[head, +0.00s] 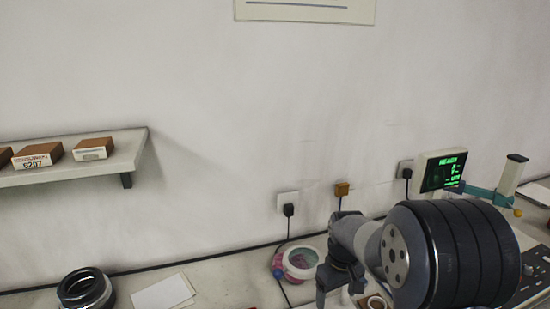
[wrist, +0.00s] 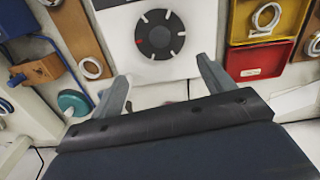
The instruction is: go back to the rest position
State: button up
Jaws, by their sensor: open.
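My gripper (wrist: 163,72) is open and empty in the wrist view, its two grey fingers spread wide apart. Between and beyond the fingertips is a pale panel with a black round dial (wrist: 160,36). No object lies between the fingers. In the head view my dark, thick arm fills the lower right, over the bench; whether the jaws show there I cannot tell. Dark bearing rings (head: 86,289) lie stacked on the bench at the lower left, far from my arm. A pale ring (wrist: 92,68) lies left of the fingers in the wrist view.
A yellow bin (wrist: 299,22) and a red bin (wrist: 258,62) are right of the dial. A pink and white round container (head: 298,262) stands left of my arm. A green-lettered display (head: 443,170) stands behind it. A shelf (head: 120,158) holds small boxes.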

jog(key=shift+f+b, duration=0.85)
